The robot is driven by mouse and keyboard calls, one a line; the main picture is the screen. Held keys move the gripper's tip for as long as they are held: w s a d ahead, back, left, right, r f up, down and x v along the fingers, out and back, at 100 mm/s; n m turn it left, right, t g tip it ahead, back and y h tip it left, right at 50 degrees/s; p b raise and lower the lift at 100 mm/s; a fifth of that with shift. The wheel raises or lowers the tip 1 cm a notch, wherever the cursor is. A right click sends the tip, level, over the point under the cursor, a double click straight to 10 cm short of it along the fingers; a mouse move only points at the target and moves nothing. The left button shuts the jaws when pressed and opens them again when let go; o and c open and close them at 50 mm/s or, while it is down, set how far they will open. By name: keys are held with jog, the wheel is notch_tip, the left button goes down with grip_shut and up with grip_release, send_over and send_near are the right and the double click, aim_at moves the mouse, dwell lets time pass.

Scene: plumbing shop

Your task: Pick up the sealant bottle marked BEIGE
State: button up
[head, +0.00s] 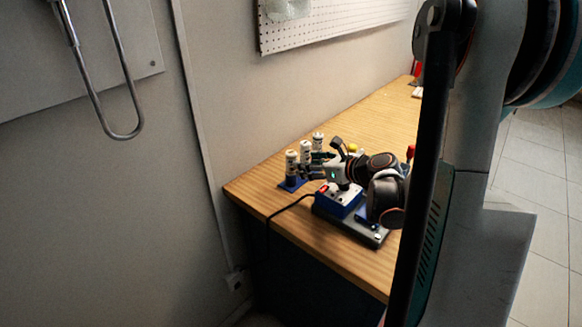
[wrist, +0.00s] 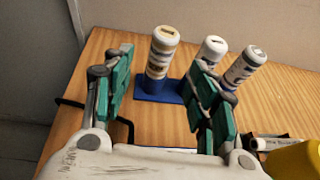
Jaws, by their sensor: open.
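Three white sealant bottles with caps stand upright on a blue base (wrist: 152,97) on the wooden table. In the wrist view, the left bottle (wrist: 160,52) has tan label bands and shows between the fingers of my gripper (wrist: 163,60), beyond the tips. The middle bottle (wrist: 212,50) is partly hidden by the right finger. The right bottle (wrist: 244,66) stands outside the fingers. I cannot read BEIGE on any label. In the head view the bottles include the nearest one (head: 291,166). My gripper (head: 309,169) is open and empty beside them.
In the head view, a blue and grey device (head: 340,203) with a black cable sits beneath my wrist. A wall rises behind the table (head: 258,189). In the wrist view, a yellow object (wrist: 295,160) and a white tube (wrist: 278,143) lie at lower right.

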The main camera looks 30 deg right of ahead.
aim_at(291, 160)
jog(key=b+x, duration=0.3)
jog(key=x, duration=0.5)
jog(key=shift+w, duration=0.4)
jog(key=shift+r, duration=0.15)
jog(key=c, duration=1.2)
